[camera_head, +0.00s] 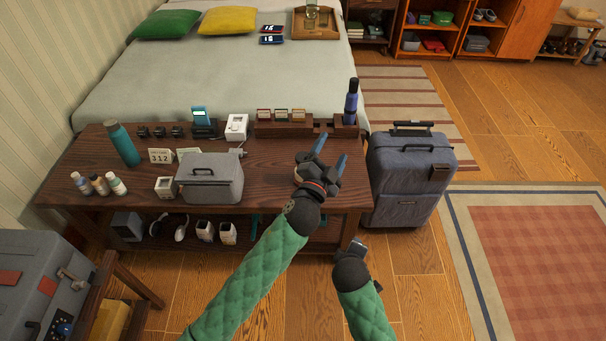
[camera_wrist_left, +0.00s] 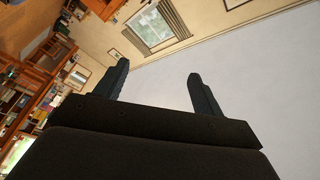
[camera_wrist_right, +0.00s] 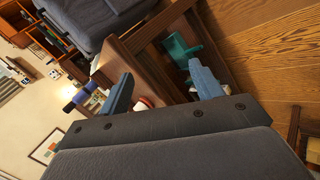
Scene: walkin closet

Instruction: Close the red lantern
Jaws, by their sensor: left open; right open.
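No whole lantern is clear in any view. A small red rim (camera_head: 316,186) shows at the front right of the dark wooden bench, mostly hidden by my left gripper and wrist. A red and pale thing (camera_wrist_right: 143,103) also shows between my right gripper's fingers in the right wrist view. I cannot tell for certain that either is the lantern. My left gripper (camera_head: 330,153) is open over the bench's right end, its blue-grey fingers apart. My right gripper (camera_head: 358,246) is low in front of the bench's right end; its open fingers (camera_wrist_right: 162,88) show in the right wrist view.
The bench (camera_head: 270,165) holds a grey bag (camera_head: 211,184), a teal bottle (camera_head: 123,145), a dark blue bottle (camera_head: 351,103) and small boxes. A suitcase (camera_head: 408,180) stands at its right. The bed (camera_head: 220,80) is behind. Wooden floor is free at front right.

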